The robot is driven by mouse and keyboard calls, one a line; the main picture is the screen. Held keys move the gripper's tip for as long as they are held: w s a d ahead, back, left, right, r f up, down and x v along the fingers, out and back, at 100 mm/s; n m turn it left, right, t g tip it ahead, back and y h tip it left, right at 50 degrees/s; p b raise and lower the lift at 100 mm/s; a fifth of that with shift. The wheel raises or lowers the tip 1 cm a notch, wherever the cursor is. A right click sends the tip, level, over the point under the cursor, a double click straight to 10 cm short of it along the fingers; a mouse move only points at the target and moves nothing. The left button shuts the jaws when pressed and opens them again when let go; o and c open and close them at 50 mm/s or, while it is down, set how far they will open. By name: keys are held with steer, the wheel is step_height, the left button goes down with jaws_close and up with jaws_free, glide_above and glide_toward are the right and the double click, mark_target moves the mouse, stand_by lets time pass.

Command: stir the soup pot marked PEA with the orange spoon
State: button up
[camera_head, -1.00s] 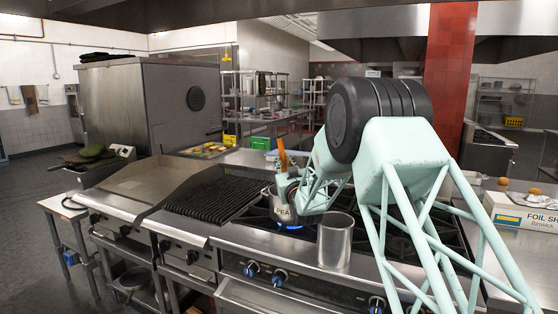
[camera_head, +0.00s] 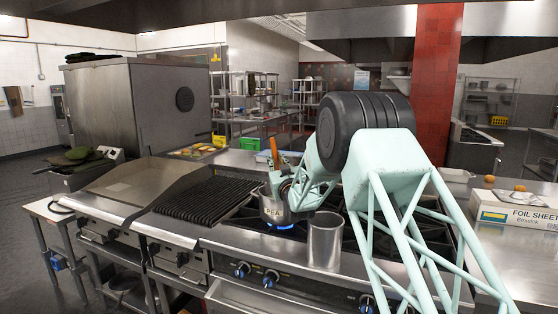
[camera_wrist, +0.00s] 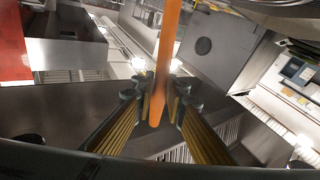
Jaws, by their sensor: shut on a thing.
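The steel soup pot marked PEA (camera_head: 273,211) stands on the range burner, with a blue flame under it. The orange spoon (camera_head: 273,147) stands nearly upright above the pot. My gripper (camera_head: 279,181) is shut on the spoon at the pot's rim. In the wrist view the orange handle (camera_wrist: 167,45) runs between the two fingers of my gripper (camera_wrist: 158,103). The spoon's lower end and the soup are hidden by my gripper and the pot wall, so I cannot tell how deep the spoon reaches.
An open steel container (camera_head: 325,241) stands close to the pot's right, near the range's front edge. A black grill (camera_head: 207,198) lies to the left. A foil box (camera_head: 517,210) sits on the right counter. Burner grates behind are partly covered by my arm.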

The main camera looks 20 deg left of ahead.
steer(key=shift+a, duration=0.2)
steer(key=shift+r, duration=0.1)
steer(key=shift+r+p, duration=0.35)
steer(key=shift+r, duration=4.8)
steer(key=shift+s, duration=0.1)
